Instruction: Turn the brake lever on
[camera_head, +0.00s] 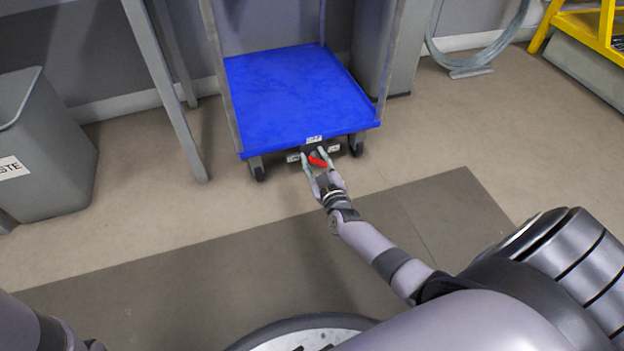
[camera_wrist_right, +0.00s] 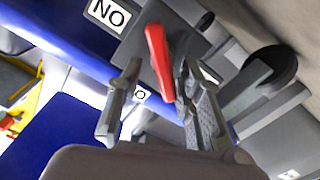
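The brake lever (camera_head: 318,161) is a small red bar at the near edge of a cart with a blue platform (camera_head: 295,95). My right gripper (camera_head: 313,153) is at that edge, its fingers spread with the lever between them. In the right wrist view, the red lever (camera_wrist_right: 160,62) stands between my open fingers (camera_wrist_right: 158,70), close to the right-hand finger and apart from the left-hand one. I cannot tell whether the right-hand finger touches it. White labels (camera_wrist_right: 108,12) lie near the lever, one reading "NO". My left gripper is out of view.
The cart has upright posts and dark wheels (camera_head: 356,144). A grey waste bin (camera_head: 50,150) stands at the left, beside a grey leg (camera_head: 165,90). A yellow stepped frame (camera_head: 590,22) is at the far right.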

